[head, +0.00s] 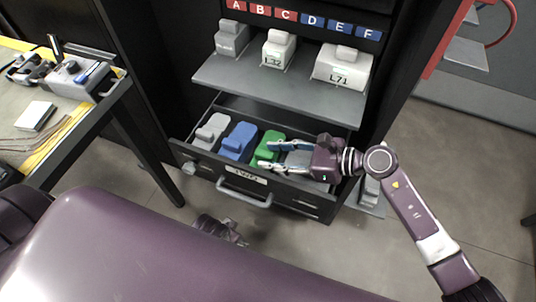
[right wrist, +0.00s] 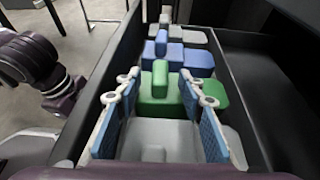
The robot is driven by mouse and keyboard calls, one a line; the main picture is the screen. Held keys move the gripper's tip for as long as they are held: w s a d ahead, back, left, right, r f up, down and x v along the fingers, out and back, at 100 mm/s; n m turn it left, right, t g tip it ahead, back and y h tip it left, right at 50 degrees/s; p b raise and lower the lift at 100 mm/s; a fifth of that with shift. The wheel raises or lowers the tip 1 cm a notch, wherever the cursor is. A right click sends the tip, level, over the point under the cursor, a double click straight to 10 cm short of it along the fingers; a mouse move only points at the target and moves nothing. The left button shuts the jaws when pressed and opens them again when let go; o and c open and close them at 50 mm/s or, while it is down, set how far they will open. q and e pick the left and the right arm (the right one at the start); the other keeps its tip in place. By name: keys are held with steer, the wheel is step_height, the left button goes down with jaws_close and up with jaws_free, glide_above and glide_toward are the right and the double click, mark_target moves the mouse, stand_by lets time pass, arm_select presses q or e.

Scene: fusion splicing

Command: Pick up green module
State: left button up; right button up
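The green module (head: 269,146) sits in the open drawer between a blue and a grey module. In the right wrist view the green module (right wrist: 163,93) has an upright block on a wider base. My right gripper (head: 266,155) reaches into the drawer from the right, its fingers spread. In the right wrist view the fingertips (right wrist: 158,80) lie to either side of the green block, with gaps; contact with the base cannot be told. A grey module (right wrist: 158,138) lies beneath the fingers. My left gripper (head: 222,229) hangs low in front of the drawer; its fingers are unclear.
The drawer (head: 240,178) also holds a blue module (head: 239,141) and a grey module (head: 210,131). A shelf (head: 270,88) above carries several grey modules. A workbench (head: 72,118) with tools stands at left. The drawer's rear strip (right wrist: 262,90) is empty.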

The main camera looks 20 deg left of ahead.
steer(key=shift+a+f, duration=0.1)
steer(key=shift+a, duration=0.2)
steer(key=shift+c, duration=0.6)
jaws_close()
